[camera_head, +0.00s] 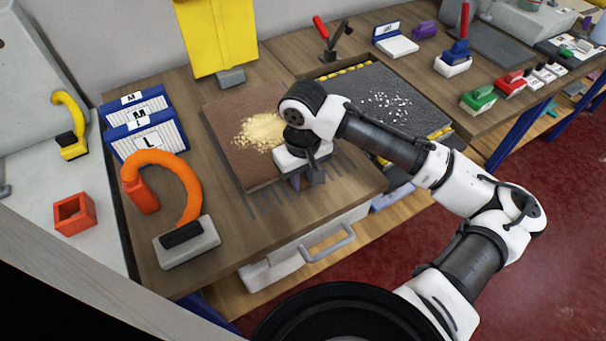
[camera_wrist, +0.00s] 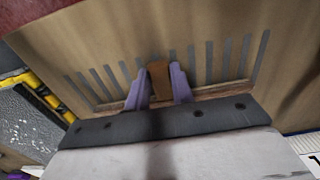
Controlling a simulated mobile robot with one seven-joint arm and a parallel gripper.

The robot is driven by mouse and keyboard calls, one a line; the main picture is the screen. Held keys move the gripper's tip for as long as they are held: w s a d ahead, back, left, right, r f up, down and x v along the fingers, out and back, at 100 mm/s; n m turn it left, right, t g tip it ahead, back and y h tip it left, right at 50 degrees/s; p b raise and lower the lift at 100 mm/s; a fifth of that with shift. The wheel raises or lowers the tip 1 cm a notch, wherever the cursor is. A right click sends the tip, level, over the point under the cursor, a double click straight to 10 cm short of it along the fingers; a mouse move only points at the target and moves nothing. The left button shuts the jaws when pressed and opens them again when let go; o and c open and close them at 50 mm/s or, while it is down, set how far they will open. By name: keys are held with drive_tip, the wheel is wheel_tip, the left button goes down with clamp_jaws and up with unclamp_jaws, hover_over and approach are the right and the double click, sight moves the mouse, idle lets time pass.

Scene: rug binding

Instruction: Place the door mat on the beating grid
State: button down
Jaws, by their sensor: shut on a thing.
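The door mat (camera_head: 222,125) is a brown rectangle with a heap of pale sand-like grit on it. It lies over or just above the slotted beating grid (camera_head: 267,200); I cannot tell whether it touches. Grid slots show past its near edge. My gripper (camera_head: 298,182) is at the mat's near right edge, pointing down. In the wrist view my purple fingers (camera_wrist: 159,88) are shut on a brown tab (camera_wrist: 160,84) at the mat's edge, with grid slots (camera_wrist: 225,60) beyond. My arm hides the mat's right part.
A dark grey mat (camera_head: 402,92) with white bits and yellow-black edging lies to the right. Blue-white boxes (camera_head: 147,140) and an orange-handled tool (camera_head: 187,240) stand left. A drawer handle (camera_head: 328,245) juts from the bench front.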

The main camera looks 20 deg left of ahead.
drive_tip(key=c, duration=1.2)
unclamp_jaws()
wheel_tip(320, 180, up, 12)
drive_tip(key=b, duration=0.1)
drive_tip(key=shift+b, duration=0.35)
